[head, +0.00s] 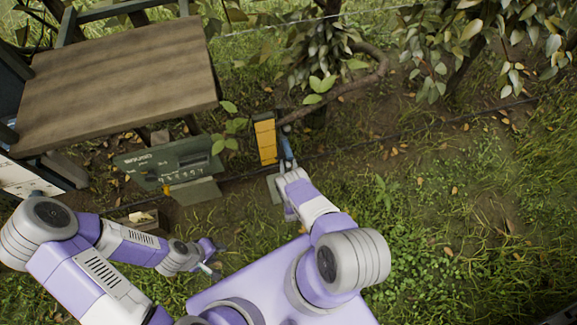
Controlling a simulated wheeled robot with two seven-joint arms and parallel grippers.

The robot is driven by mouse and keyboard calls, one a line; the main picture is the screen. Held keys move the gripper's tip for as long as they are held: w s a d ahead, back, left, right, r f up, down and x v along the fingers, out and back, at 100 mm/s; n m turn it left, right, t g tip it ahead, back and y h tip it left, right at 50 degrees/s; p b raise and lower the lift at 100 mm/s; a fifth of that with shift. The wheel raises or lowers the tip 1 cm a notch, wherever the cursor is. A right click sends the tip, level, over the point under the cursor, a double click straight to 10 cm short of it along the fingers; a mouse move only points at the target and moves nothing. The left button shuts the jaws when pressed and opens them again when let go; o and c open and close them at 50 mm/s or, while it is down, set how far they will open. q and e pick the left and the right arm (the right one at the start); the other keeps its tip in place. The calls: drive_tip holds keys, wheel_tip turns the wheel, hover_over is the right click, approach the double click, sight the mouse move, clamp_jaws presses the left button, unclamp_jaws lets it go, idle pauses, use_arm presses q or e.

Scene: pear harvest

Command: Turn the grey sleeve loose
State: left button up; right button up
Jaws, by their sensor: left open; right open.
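I cannot pick out the grey sleeve with certainty; it is too small or hidden. A yellow-orange panel (266,142) in a dark frame stands upright near the middle of the head view. My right gripper (287,150) is beside its right edge; its fingers are small and partly covered by my own wrist, and it is open. I cannot tell whether it touches anything. My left gripper (212,258) is low over the grass, left of my purple base, open and with nothing visible in it.
A wooden table (115,80) fills the upper left. A dark green box (165,165) with markings stands below it. A dark hose (400,133) runs across the grass. A bent branch (350,82) and leafy trees hang behind. Open grass lies to the right.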

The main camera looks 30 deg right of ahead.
clamp_jaws()
drive_tip(key=shift+d+m, duration=0.1)
drive_tip(key=shift+m, duration=0.2)
drive_tip(key=m, duration=0.3)
drive_tip(key=shift+s+d+g+y+p, duration=0.1)
drive_tip(key=shift+d+g+y+p, duration=0.2)
drive_tip(key=shift+d, duration=0.1)
drive_tip(key=shift+s+d+f+m+y+b, duration=0.15)
drive_tip(key=shift+f+m+y, duration=0.35)
drive_tip(key=shift+m, duration=1.5)
drive_tip(key=shift+d+f+m+y+b, duration=0.1)
drive_tip(key=shift+d+f+m+y, duration=0.3)
drive_tip(key=shift+m, duration=1.6)
drive_tip(key=shift+s+f+m+y+b, duration=0.2)
drive_tip(key=shift+m+y, duration=0.5)
drive_tip(key=shift+m, duration=1.3)
drive_tip(key=shift+w+f, duration=0.1)
drive_tip(key=shift+w, duration=0.05)
